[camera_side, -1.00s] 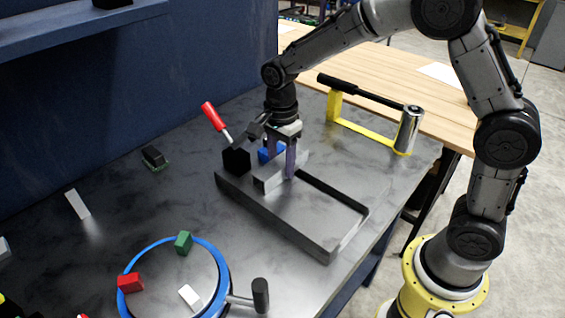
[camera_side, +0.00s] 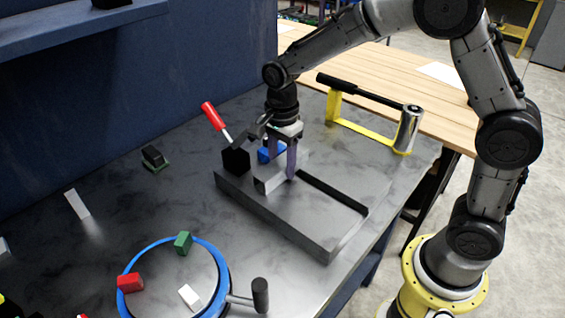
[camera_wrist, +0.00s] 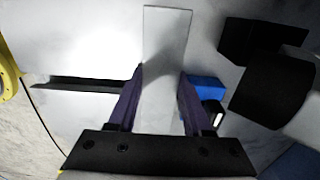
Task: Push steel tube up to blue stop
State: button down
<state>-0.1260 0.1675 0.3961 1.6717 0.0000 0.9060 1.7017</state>
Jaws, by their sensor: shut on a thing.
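The steel tube (camera_side: 272,181), a grey square bar, lies on the grey fixture plate (camera_side: 310,225). My gripper (camera_side: 283,165) is shut on it, with one purple finger on each side. In the wrist view the tube (camera_wrist: 166,45) runs up the picture between the fingers (camera_wrist: 162,80). The blue stop (camera_side: 264,153) stands behind the tube in the side view, partly hidden by my gripper. In the wrist view the blue stop (camera_wrist: 206,90) shows just right of the right finger. I cannot tell whether tube and stop touch.
A black block (camera_side: 236,161) and a red-handled clamp (camera_side: 214,117) stand at the plate's left end. A yellow frame with a black handle (camera_side: 370,125) is behind. A blue-rimmed turntable (camera_side: 228,275) holds small blocks.

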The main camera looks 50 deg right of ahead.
jog(key=shift+w, duration=0.3)
jog(key=shift+s, duration=0.3)
dwell(0.4)
jog(key=shift+w, duration=0.3)
dwell(2.5)
jog(key=shift+s, duration=0.3)
dwell(1.8)
jog(key=shift+w+r, duration=0.1)
jog(key=shift+w, duration=0.2)
jog(key=shift+s, duration=0.3)
dwell(0.4)
jog(key=shift+c, duration=1.8)
grip_release()
jog(key=shift+o, duration=0.6)
